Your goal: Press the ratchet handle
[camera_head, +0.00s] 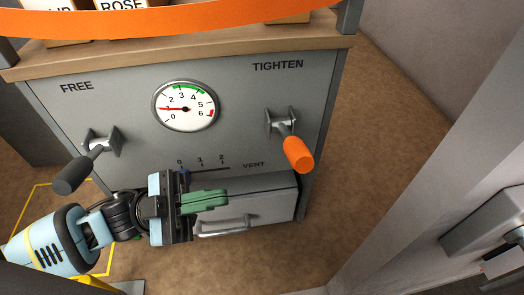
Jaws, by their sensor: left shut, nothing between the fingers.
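A grey machine front (240,130) carries two handles. The orange-gripped handle (297,152) sits at the right under the word TIGHTEN and points down toward me. The dark-gripped handle (78,172) sits at the left under the word FREE and points down to the left. Neither is labelled as the ratchet handle. Between them a round gauge (185,106) has its red needle pointing left, near 1. My left gripper (224,198) is shut and empty, its green fingers pointing right in front of the lower panel, below and left of the orange handle and apart from it.
A drawer (262,203) with a bar pull (224,227) lies behind and below my gripper. A VENT scale (202,163) is just above. An orange band (180,18) crosses the wooden top (220,45), near labelled boxes. Grey walls stand at the right.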

